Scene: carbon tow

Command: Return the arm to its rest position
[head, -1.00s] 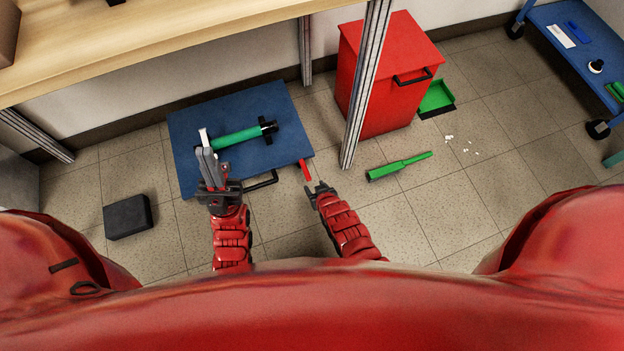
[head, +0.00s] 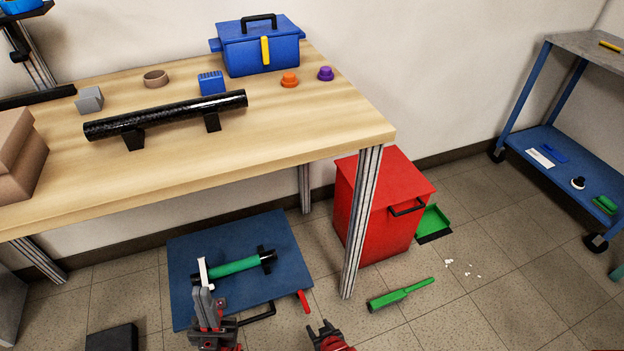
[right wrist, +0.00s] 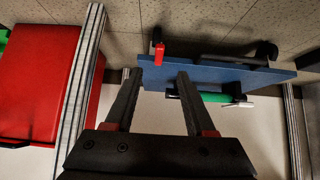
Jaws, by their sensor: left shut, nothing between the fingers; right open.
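My left gripper (head: 207,304) is low in the head view, over the near-left part of the blue platform. Its grey fingers are shut and empty. A white upright piece (head: 204,272) shows just above the fingertips; I cannot tell whether they touch it. My right gripper (head: 321,330) is open, near the picture's bottom edge, right of a red lever (head: 304,300). In the right wrist view, its two dark fingers (right wrist: 158,73) are apart with nothing held between them. Both forearms are mostly out of the head view.
The blue platform (head: 193,247) bears a green roll (head: 237,267). The wooden bench (head: 330,128) is above, with a black tube (head: 165,116). The bench leg (head: 361,220) and red bin (head: 375,215) stand right. A green tool (head: 400,293) lies on clear floor.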

